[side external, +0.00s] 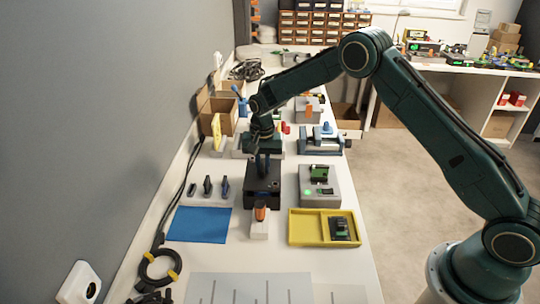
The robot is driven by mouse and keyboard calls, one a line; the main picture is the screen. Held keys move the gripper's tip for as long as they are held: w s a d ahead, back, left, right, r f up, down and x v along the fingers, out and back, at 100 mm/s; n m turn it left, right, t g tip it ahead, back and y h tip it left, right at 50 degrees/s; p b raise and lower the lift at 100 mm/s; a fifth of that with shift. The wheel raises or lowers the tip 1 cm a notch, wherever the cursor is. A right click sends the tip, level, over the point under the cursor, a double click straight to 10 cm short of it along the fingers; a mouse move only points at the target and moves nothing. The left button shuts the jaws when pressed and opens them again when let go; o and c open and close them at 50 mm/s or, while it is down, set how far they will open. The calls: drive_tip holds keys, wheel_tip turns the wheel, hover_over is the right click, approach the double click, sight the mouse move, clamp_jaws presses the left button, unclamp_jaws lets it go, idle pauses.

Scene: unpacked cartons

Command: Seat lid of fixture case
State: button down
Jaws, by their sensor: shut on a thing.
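A black, box-shaped fixture case (262,201) stands on the white bench near the middle of the side external view. My gripper (262,174) points straight down at its top, shut on the case's dark lid (270,183). Lid and case are both dark, and the gripper covers part of the top. I cannot tell whether the lid lies flush on the case or slightly above it.
A grey fixture (334,195) with a green board and lit green lamp stands to the right. A yellow tray (305,230) holds a dark green part. An orange-topped tool in a white holder (260,229) stands in front; a blue mat (200,225) lies left.

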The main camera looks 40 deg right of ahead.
drive_tip(key=shift+f, duration=0.9)
drive_tip(key=c, duration=1.4)
unclamp_jaws()
wheel_tip(320, 180, up, 14)
drive_tip(key=shift+f, duration=0.1)
